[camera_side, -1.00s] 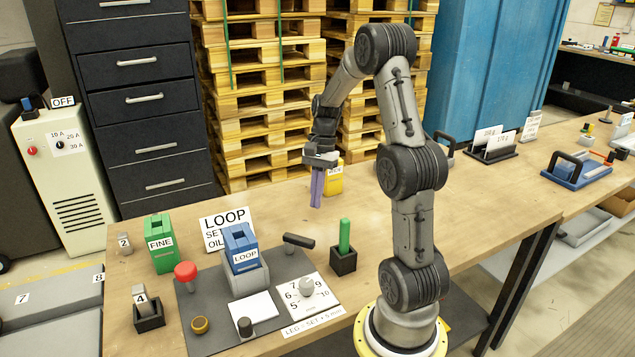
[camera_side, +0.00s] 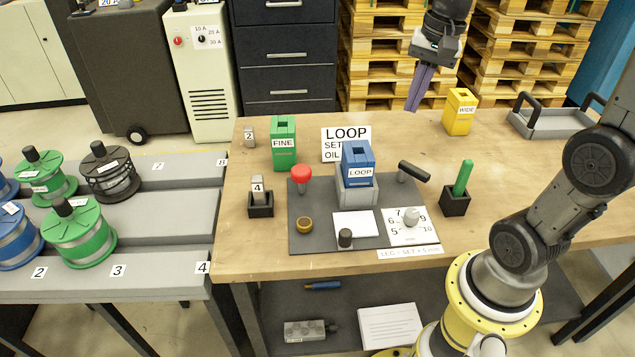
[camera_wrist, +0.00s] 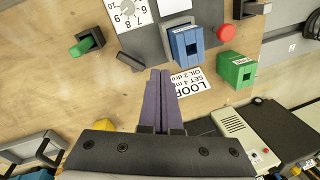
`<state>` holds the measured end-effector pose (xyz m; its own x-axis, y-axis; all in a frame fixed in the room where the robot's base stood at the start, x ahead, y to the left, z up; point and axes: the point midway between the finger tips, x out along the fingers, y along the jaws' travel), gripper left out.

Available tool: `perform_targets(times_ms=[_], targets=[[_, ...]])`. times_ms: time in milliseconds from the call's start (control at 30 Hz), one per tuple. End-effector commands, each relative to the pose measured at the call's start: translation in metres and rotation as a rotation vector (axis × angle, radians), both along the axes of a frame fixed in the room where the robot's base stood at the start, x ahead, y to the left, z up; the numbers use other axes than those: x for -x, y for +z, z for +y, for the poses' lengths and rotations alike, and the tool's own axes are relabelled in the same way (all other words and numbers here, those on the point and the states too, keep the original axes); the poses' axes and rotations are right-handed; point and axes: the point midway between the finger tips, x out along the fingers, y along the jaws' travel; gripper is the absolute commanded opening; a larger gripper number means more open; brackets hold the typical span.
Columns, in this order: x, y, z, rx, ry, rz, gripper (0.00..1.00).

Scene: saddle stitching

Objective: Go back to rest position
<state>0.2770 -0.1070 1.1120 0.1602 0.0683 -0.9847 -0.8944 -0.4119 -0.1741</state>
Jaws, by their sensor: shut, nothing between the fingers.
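My gripper (camera_side: 414,108) has long purple fingers that lie together, with nothing between them. In the side view it hangs above the back edge of the wooden table (camera_side: 290,255), pointing down and slightly left. It is to the left of the yellow WIDE block (camera_side: 459,112) and apart from it. In the wrist view the closed fingers (camera_wrist: 159,72) point toward the LOOP sign (camera_wrist: 188,84) and the grey mat, touching neither.
The blue LOOP block (camera_side: 358,163) sits in a grey holder on the mat (camera_side: 310,235), near a red knob (camera_side: 301,174) and dial card (camera_side: 405,230). Green FINE block (camera_side: 283,150), green rod (camera_side: 463,178) and grey tray (camera_side: 560,122) stand around. Pallets are behind.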

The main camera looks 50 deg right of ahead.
Motion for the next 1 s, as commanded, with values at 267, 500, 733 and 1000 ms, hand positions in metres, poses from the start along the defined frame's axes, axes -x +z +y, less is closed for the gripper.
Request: perform_targets(times_ms=[267, 500, 733, 1000], targets=[[0.064, 0.017, 0.09, 0.184, 0.518, -0.21, 0.0], [0.11, -0.006, 0.112, 0.34, 0.892, -0.334, 0.0], [0.113, -0.022, 0.107, 0.424, 1.061, -0.331, 0.0], [0.113, -0.021, 0.107, 0.428, 1.073, -0.332, 0.0]])
